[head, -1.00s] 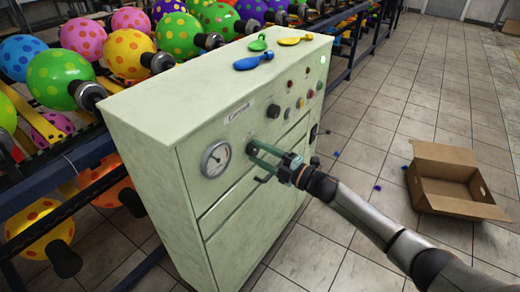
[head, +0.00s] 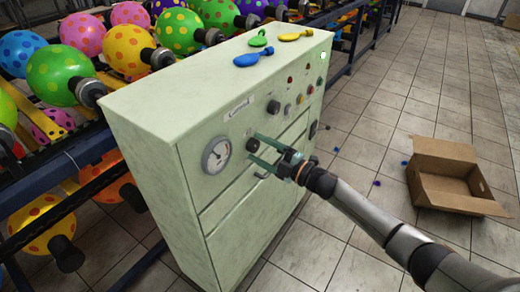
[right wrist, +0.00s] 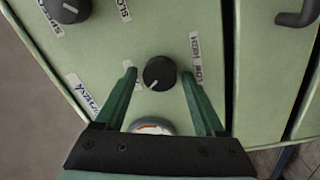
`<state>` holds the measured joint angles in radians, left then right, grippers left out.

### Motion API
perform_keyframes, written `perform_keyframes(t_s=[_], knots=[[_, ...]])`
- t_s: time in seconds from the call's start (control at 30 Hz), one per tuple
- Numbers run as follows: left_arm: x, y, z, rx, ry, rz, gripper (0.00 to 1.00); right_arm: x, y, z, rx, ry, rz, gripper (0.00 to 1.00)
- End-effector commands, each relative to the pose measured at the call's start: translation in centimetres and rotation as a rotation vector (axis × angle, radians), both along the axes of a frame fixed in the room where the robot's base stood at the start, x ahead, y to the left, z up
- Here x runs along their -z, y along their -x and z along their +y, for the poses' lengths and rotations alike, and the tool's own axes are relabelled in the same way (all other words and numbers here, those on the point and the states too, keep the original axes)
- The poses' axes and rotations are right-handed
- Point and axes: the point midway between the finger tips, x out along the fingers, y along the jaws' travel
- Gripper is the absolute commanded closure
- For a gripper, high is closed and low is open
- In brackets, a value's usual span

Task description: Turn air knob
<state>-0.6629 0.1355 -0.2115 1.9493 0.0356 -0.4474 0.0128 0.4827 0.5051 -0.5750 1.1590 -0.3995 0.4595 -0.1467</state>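The black round air knob (right wrist: 159,73) sits on the pale green cabinet (head: 140,130), beside a LOW/HIGH label in the right wrist view. Its white pointer line points down and left. My right gripper (right wrist: 157,72) is open, with one green finger on each side of the knob and a small gap at both sides. In the head view, the right gripper (head: 252,148) reaches the cabinet front just right of the round gauge (head: 217,155), and its fingers largely hide the knob. My left gripper is not in view.
Another black knob (right wrist: 68,8) is at the upper left in the right wrist view. Deflated balloons (head: 254,58) lie on the cabinet top. Racks of inflated dotted balloons (head: 60,75) stand behind it. An open cardboard box (head: 450,175) is on the tiled floor at right.

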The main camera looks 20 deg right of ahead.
Motion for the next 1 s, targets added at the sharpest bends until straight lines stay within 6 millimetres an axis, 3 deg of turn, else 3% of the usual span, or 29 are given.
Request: perform_keyframes(t_s=[0.43,1.0], knots=[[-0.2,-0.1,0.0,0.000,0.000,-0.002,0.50,0.1,0.7,-0.5,0.001,0.001,0.001,0.19],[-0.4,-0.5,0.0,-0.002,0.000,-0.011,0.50,0.8,8.8,-6.6,-0.001,0.002,0.002,0.19]])
